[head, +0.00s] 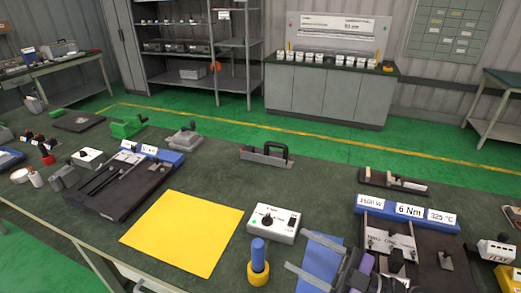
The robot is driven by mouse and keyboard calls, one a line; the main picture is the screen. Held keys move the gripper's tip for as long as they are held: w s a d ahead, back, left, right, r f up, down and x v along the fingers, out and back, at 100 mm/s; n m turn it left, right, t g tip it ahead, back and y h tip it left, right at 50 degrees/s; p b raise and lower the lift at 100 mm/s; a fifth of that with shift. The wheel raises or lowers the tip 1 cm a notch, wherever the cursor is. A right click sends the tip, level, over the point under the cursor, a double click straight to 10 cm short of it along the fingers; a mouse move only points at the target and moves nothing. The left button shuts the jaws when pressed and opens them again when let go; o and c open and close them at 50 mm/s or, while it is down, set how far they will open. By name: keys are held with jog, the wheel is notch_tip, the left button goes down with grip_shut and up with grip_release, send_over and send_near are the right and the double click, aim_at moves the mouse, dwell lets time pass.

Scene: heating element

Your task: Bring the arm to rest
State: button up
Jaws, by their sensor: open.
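My gripper (296,249) shows at the bottom right of the head view, coming in from the lower edge. Its two grey fingers point left and are spread apart, with nothing seen between their tips. A blue sheet (322,258) shows beneath and between the fingers. The fingers are close to a white control box (274,224) and a yellow-based blue-handled tool (258,262), and seem apart from both. How high the gripper is above the bench is hard to tell.
A black fixture with a blue label bar (408,213) stands right of my gripper. A yellow mat (185,232) lies empty to the left. Beyond it is another black fixture (115,187). A handled metal block (264,157) stands farther back. Open green bench (320,185) lies between.

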jog(key=s+d+r+m+t+h, duration=0.2)
jog(key=s+d+m+t+h, duration=0.8)
jog(key=m+t+h, duration=0.7)
jog(key=s+f+m+g+h+b, duration=0.1)
jog(key=s+f+g, duration=0.3)
jog(key=s, duration=0.7)
jog(key=s+f+m+g+h, duration=0.2)
jog(key=s+f+g, duration=0.2)
jog(key=s, duration=0.7)
jog(key=shift+s+d+f+g+b, duration=0.15)
jog(key=shift+d+f+g+b, duration=0.2)
jog(key=shift+g, duration=0.85)
jog(key=shift+r, duration=0.1)
